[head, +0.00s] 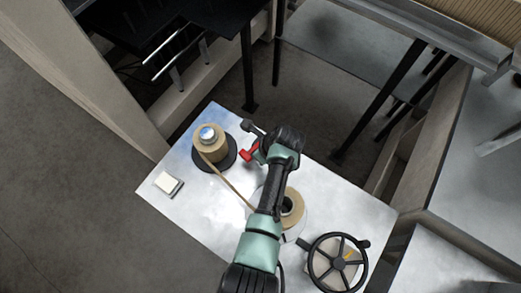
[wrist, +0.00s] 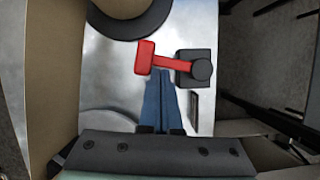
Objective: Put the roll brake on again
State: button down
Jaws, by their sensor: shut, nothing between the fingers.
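The roll brake is a red lever (wrist: 172,62) with a red pad (wrist: 145,58) at one end and a black pivot block (wrist: 201,69) at the other. In the wrist view the pad lies close to the edge of the dark disc (wrist: 128,30) under the kraft roll (head: 211,142); I cannot tell whether they touch. In the head view the red pad (head: 247,155) shows to the right of the disc, and my arm hides part of the brake. My gripper (wrist: 162,76) has blue fingers, shut and empty, with their tips at the near side of the red lever.
A paper strip (head: 230,184) runs from the roll to a second roll (head: 291,205), partly behind my arm. A black handwheel (head: 338,262) stands at the table's near right. A white box (head: 168,183) sits at the left.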

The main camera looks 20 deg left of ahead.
jog(key=shift+s+a, duration=0.1)
jog(key=shift+a, duration=0.2)
dwell(0.4)
